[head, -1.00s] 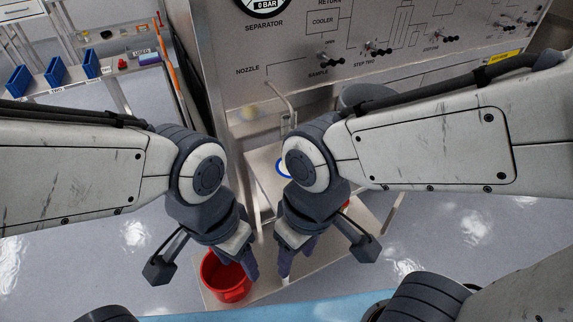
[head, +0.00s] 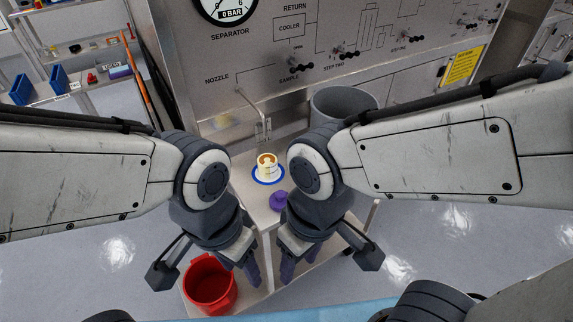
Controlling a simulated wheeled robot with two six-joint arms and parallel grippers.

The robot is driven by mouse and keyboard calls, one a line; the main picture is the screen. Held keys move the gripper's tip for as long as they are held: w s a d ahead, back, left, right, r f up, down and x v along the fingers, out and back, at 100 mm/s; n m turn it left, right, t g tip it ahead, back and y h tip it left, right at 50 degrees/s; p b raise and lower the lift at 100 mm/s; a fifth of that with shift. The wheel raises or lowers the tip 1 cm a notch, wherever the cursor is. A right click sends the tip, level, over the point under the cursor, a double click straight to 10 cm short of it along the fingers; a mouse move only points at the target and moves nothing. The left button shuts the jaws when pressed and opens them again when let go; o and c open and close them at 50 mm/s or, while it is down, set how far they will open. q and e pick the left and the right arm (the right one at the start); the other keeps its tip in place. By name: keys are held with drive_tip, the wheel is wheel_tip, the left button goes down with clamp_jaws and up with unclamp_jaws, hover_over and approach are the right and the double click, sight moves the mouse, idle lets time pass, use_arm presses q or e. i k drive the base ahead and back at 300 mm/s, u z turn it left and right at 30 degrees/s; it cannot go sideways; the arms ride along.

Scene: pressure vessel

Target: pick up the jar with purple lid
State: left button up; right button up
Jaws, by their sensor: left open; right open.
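A purple lid (head: 278,201) shows on the metal bench, just left of my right wrist. Whether a jar body is under it cannot be told; my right arm partly covers that spot. Just behind it, a small pale cup-like container (head: 268,164) with a brown top stands on a blue-rimmed round spot under the nozzle. My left gripper (head: 245,268) is open and points down at the front of the bench, above and right of a red bucket. My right gripper (head: 294,268) is open, points down beside it, nearer than the purple lid. Both appear empty.
The red bucket (head: 210,285) stands at the bench's front left. A grey metal bin (head: 343,104) is behind my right arm. The separator panel (head: 300,35) rises at the back. Shelves with blue bins (head: 59,80) are far left. Open floor lies to the right.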

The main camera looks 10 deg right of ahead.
sight(267, 158)
drive_tip(key=k, duration=1.3)
drive_tip(key=z, duration=0.65)
drive_tip(key=i, duration=1.25)
drive_tip(key=u, duration=0.65)
drive_tip(key=i, duration=0.35)
drive_tip(key=u, duration=0.25)
